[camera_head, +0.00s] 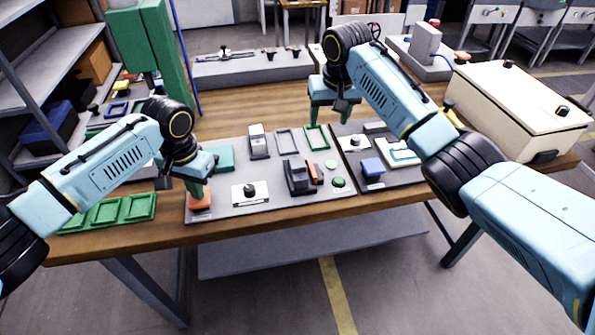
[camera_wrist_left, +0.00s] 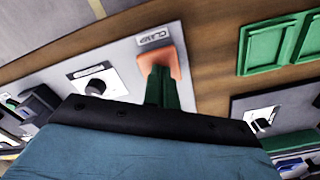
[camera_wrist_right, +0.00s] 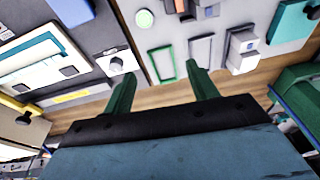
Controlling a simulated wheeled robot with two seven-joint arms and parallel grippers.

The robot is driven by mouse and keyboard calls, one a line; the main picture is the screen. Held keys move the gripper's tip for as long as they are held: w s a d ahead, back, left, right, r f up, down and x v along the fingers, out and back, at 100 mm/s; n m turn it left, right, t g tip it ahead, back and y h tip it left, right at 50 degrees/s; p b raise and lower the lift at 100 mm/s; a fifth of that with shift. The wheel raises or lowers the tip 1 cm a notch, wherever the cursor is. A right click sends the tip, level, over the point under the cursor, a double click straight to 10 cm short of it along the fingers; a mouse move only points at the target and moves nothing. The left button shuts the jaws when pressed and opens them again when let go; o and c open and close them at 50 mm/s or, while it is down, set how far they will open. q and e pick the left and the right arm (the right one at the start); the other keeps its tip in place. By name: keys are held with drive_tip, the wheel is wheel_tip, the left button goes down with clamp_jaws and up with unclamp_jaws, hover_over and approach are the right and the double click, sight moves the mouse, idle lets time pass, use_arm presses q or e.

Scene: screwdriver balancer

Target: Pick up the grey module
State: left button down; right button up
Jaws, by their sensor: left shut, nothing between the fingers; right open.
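The grey module (camera_head: 259,142) is a light grey block standing on the grey panel, in the back middle. In the right wrist view the module (camera_wrist_right: 242,50) shows at the upper right, beyond the right finger. My right gripper (camera_head: 332,112) is open and empty, raised above the panel's back edge, to the right of the module. Its two green fingers (camera_wrist_right: 162,84) are spread apart. My left gripper (camera_head: 199,192) is shut with nothing in it, at the orange clamp pad (camera_head: 201,203). In the left wrist view its fingers (camera_wrist_left: 160,82) overlap the pad; contact is unclear.
A grey frame (camera_head: 286,142) and a green frame (camera_head: 317,137) lie right of the module. A dark grey fixture (camera_head: 296,178) with an orange part stands in front. Green trays (camera_head: 108,211) lie left; a cream box (camera_head: 515,105) stands right.

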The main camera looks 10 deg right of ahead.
use_arm(q)
drive_tip(key=shift+f, duration=0.1)
use_arm(e)
wheel_tip(320, 180, up, 4)
drive_tip(key=g, duration=0.2)
hover_over(297, 162)
drive_tip(key=w+d, duration=0.1)
drive_tip(key=f, duration=0.7)
drive_tip(key=s+f, duration=0.1)
drive_tip(key=f, duration=0.3)
drive_tip(key=shift+s+a+f, duration=0.1)
drive_tip(key=shift+a+f, duration=0.2)
drive_tip(key=shift+a, duration=0.1)
drive_tip(key=c, duration=1.2)
wheel_tip(297, 162, up, 15)
drive_tip(key=shift+r, duration=0.1)
drive_tip(key=shift+c, duration=0.2)
